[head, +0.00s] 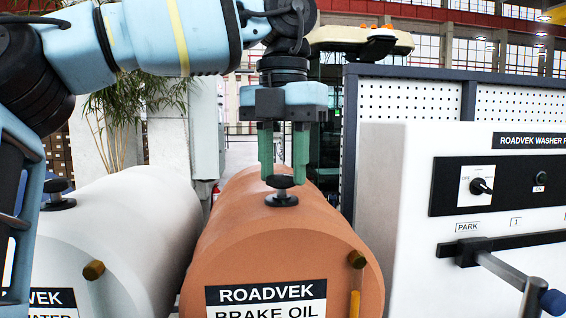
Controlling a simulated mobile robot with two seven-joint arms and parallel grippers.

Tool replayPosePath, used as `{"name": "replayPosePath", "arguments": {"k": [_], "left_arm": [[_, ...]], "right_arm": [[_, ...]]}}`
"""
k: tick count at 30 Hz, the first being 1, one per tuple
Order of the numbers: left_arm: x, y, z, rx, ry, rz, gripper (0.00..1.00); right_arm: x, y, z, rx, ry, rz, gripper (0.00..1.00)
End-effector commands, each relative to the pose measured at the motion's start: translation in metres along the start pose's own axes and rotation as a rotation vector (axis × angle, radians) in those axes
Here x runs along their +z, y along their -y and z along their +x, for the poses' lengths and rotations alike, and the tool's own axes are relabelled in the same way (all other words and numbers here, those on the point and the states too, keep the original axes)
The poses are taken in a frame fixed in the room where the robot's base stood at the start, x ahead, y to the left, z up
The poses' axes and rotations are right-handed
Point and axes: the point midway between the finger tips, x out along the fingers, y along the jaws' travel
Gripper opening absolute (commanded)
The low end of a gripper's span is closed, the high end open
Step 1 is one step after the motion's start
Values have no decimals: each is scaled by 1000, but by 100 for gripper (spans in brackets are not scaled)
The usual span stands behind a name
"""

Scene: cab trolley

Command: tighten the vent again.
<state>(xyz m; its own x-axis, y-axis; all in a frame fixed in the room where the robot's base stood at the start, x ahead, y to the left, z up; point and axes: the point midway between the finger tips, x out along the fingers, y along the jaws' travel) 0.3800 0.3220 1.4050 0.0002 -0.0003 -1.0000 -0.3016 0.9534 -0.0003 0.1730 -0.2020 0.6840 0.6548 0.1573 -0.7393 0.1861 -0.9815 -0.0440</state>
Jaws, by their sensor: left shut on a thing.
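The orange brake oil drum (230,235) lies on its side in the middle of the head view, with a "ROADVEK BRAKE OIL" label on its front. A dark vent (281,199) with a round base stands on top of it. My left gripper (283,177) points straight down from above, its two green fingers shut on the vent's knob. The fingers partly hide the knob's upper part. How tight the vent sits cannot be told. My right gripper is not in view.
A white drum (125,215) with its own dark vent (58,196) lies to the left. A white washer panel (405,160) with a dial (480,187) and a lever ending in a blue knob (553,302) stands to the right. A pegboard (410,98) rises behind it.

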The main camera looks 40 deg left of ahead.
Motion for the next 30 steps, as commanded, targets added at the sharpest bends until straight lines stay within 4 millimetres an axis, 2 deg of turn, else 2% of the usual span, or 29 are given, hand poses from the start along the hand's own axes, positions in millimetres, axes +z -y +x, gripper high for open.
{"name": "replayPosePath", "arguments": {"k": [21,30], "left_arm": [[-1,2,0,0,-2,672,13],[-1,3,1,0,-1,878,13]], "right_arm": [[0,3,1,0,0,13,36],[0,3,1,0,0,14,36]]}}
